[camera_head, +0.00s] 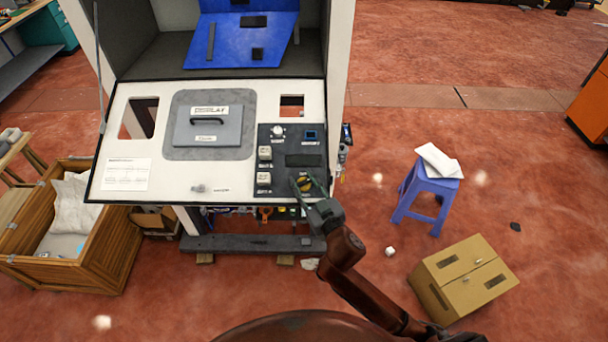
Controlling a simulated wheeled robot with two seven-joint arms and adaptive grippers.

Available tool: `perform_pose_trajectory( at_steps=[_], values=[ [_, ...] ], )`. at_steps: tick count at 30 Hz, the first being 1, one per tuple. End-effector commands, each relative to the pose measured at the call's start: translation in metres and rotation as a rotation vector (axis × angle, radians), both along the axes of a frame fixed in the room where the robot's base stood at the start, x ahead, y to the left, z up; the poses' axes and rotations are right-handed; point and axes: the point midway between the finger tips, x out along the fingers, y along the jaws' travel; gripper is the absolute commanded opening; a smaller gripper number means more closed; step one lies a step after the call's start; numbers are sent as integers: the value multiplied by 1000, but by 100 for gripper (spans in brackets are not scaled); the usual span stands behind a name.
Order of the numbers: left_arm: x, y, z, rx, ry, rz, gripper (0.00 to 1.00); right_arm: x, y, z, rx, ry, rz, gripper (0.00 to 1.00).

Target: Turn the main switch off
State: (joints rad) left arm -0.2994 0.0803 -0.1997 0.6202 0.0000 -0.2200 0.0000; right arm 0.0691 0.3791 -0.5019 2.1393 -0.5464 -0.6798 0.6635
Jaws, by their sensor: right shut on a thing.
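My right gripper (305,185) reaches up from the lower right. Its fingers are shut on the knob, one on either side, and partly cover it. My left gripper is not in view.
White buttons (264,153) and a blue-framed switch (311,135) share the plate. A grey handled lid (208,126) lies to its left. A blue stool (425,190) and a cardboard box (463,277) stand right on the red floor. A wooden crate (75,268) stands left.

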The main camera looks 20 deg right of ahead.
Motion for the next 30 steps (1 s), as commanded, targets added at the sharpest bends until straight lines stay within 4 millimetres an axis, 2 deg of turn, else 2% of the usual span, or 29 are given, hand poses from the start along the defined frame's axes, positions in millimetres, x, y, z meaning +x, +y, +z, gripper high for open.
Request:
perform_pose_trajectory(
  at_steps=[1, 3, 15, 21, 30],
  values=[
    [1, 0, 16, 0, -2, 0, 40, 0, -2, 8, -23, 6, 42, 9],
    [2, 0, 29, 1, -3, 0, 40, 0, -2, 8, -48, 12, 103, 9],
    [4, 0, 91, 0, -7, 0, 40, 1, -2, 8, -191, 51, 455, 9],
    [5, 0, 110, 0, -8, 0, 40, 2, -2, 7, -257, 68, 624, 9],
    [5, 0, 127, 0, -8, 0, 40, 2, -1, 5, -335, 89, 831, 9]
  ],
)
